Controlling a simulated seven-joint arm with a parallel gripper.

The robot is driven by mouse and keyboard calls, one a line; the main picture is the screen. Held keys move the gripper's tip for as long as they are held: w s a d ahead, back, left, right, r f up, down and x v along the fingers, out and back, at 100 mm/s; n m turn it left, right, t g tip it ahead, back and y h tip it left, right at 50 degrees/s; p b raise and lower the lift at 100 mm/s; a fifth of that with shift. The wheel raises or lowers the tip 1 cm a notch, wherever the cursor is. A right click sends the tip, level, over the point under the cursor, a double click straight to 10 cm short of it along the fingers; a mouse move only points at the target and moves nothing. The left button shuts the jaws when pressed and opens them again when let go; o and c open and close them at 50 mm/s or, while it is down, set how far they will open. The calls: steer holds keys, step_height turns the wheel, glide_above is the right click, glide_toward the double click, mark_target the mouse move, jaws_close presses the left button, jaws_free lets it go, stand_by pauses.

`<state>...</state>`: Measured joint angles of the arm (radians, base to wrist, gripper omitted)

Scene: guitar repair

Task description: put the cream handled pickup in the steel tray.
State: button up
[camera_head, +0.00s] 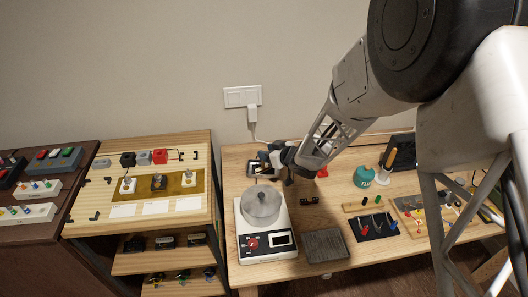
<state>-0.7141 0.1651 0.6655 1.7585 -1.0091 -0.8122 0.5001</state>
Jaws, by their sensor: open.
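Two pale handled pieces stand on the gold-brown mat (173,184) on the left wooden bench, a left one (128,185) and a right one (189,177), with a dark one (158,182) between them. I cannot tell from here which pale piece is the cream handled pickup. A grey, flat rectangular piece (325,246) lies at the front of the right table; it may be the steel tray, but I cannot be sure. My gripper (264,165) is open above the back left of the right table, right of the mat and apart from it. Its fingers are small and partly hidden.
A white device (267,245) with a round metal vessel (262,204) stands at the right table's left end. Small tools on a dark mat (374,226) and a teal round object (364,176) are farther right. A gap separates the benches. White cards (158,206) lie before the gold-brown mat.

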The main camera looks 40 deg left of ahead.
steer(key=shift+v, duration=2.4)
steer(key=shift+s+r, duration=0.1)
